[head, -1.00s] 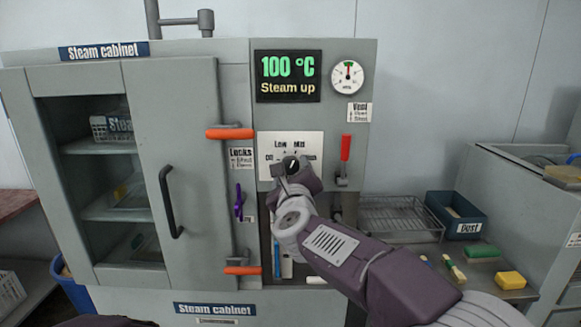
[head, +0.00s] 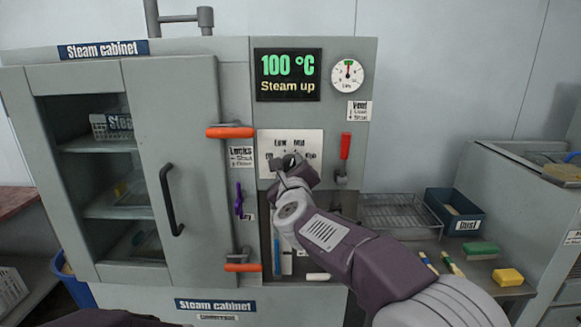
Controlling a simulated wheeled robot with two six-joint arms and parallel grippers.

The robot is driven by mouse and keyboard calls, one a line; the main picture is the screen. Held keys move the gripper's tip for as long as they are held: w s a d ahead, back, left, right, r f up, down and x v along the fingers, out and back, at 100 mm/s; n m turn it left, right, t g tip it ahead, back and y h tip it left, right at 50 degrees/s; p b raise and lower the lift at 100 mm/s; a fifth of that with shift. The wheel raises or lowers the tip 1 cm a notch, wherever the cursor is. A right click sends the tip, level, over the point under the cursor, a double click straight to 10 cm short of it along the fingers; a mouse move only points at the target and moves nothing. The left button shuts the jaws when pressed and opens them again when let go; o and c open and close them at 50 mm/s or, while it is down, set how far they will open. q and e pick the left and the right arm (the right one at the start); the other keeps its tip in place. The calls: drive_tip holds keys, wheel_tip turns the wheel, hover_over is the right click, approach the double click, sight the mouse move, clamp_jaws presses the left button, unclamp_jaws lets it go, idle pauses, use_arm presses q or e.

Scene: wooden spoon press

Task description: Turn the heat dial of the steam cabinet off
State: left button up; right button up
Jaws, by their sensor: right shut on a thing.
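The steam cabinet (head: 235,90) stands ahead, with its door (head: 178,130) at the left. Its display (head: 288,75) reads 100 °C, Steam up. The heat dial's white plate (head: 310,143) is below the display, with Low and Mid marks showing. My right gripper (head: 288,163) is at the plate, shut on the dial. The gripper hides most of the dial and part of the marks, so I cannot tell where the dial points. My left gripper is not in view.
A red vent lever (head: 345,147) is just right of the plate. Orange lock handles (head: 231,132) and a purple handle (head: 239,199) are at its left. A wire tray (head: 400,213), a blue dust bin (head: 455,213) and brushes lie on the right-hand bench.

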drive_tip(key=n+p, duration=0.1)
drive_tip(key=n, duration=0.1)
drive_tip(key=n+p, duration=0.1)
drive_tip(key=n, duration=0.1)
drive_tip(key=shift+r+n+p, duration=0.2)
drive_tip(key=shift+n+p, duration=0.1)
drive_tip(key=shift+p, duration=0.1)
drive_tip(key=n+p, duration=0.3)
drive_tip(key=n, duration=0.2)
drive_tip(key=shift+p, duration=0.35)
drive_tip(key=n+p, duration=0.4)
drive_tip(key=n, duration=0.1)
drive_tip(key=shift+a+g+h, duration=0.1)
drive_tip(key=shift+g+h, duration=0.2)
drive_tip(key=shift+f+n+h+p, duration=0.15)
drive_tip(key=shift+n+h+p, duration=0.25)
drive_tip(key=shift+n+p, duration=1.3)
drive_tip(key=shift+n+b, duration=0.4)
drive_tip(key=shift+n, duration=0.1)
drive_tip(key=o, duration=1.4)
